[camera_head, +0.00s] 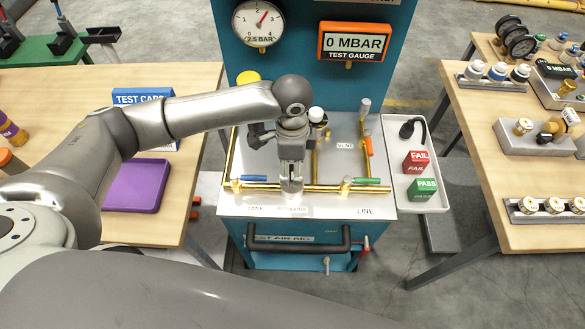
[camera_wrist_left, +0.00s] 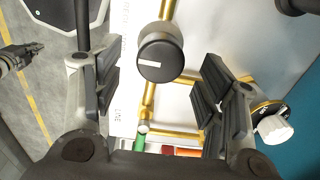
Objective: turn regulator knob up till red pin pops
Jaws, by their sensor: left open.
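The regulator knob (camera_wrist_left: 160,52) shows in the left wrist view as a round black cap with a white mark. It lies between the spread fingers of my left gripper (camera_wrist_left: 158,88), with space on both sides. In the head view my left gripper (camera_head: 291,185) points down over the front brass pipe of the test rig (camera_head: 235,205) and hides the knob. I cannot make out the red pin. A dark gripper, likely my right, shows small at the left edge of the left wrist view (camera_wrist_left: 22,55); its jaw state is unclear.
The dial gauge (camera_head: 260,22) is marked 2.5 BAR, and the test gauge (camera_head: 354,42) reads 0 MBAR. Blue (camera_head: 254,178) and green (camera_head: 367,181) valve handles flank my gripper. A side tray (camera_head: 425,202) holds FAIL and PASS blocks. A black handle bar (camera_head: 300,247) crosses the front.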

